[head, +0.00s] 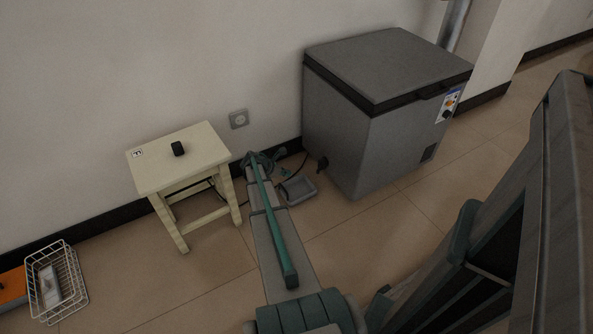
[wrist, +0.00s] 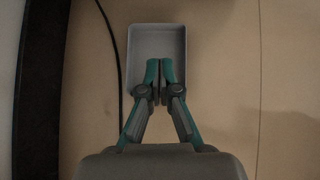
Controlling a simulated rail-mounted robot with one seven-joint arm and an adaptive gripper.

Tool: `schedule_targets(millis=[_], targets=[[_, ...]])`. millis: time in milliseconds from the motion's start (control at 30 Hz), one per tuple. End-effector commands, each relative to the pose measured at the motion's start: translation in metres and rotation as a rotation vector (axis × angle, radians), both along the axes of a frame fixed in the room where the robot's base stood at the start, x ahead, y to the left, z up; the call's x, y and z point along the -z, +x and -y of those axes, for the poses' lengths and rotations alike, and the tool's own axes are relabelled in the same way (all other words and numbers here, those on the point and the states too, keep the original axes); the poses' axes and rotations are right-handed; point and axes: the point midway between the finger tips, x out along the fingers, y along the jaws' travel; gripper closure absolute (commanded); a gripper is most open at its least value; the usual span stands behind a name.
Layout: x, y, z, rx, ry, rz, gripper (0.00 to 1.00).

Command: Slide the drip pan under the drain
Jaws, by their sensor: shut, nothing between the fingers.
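The drip pan (head: 300,192) is a shallow grey rectangular tray on the tiled floor, left of the chest freezer's near left corner. In the wrist view the drip pan (wrist: 142,38) lies below my gripper (wrist: 160,82), whose closed fingertips overlap its inside in the picture. My gripper (head: 285,174) is shut and empty. I cannot tell whether the fingertips touch the pan. The drain (head: 322,163) appears as a small dark spout low on the freezer's left side. The pan is beside it, to its lower left, not directly beneath it.
The grey chest freezer (head: 385,115) stands against the wall. A black cable (wrist: 118,60) runs along the pan's left side. A wire basket (head: 72,272) is at far left.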

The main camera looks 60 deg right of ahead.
Motion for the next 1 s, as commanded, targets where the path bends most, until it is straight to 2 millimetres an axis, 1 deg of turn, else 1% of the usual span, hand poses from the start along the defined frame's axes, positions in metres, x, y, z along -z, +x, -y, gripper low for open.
schedule_targets(millis=[33,100,233,267,300,800,1000], targets=[[0.002,0.004,-0.011,-0.004,0.0,0.001,1.0],[0.002,0.008,-0.024,-0.002,0.0,0.001,1.0],[0.002,0.018,-0.048,-0.003,0.001,0.0,1.0],[0.006,0.02,-0.051,-0.001,0.001,0.0,1.0],[0.018,0.02,-0.047,0.001,0.001,-0.001,1.0],[0.118,0.02,-0.046,0.001,0.001,0.0,1.0],[0.149,0.019,-0.046,0.0,0.001,-0.001,1.0]])
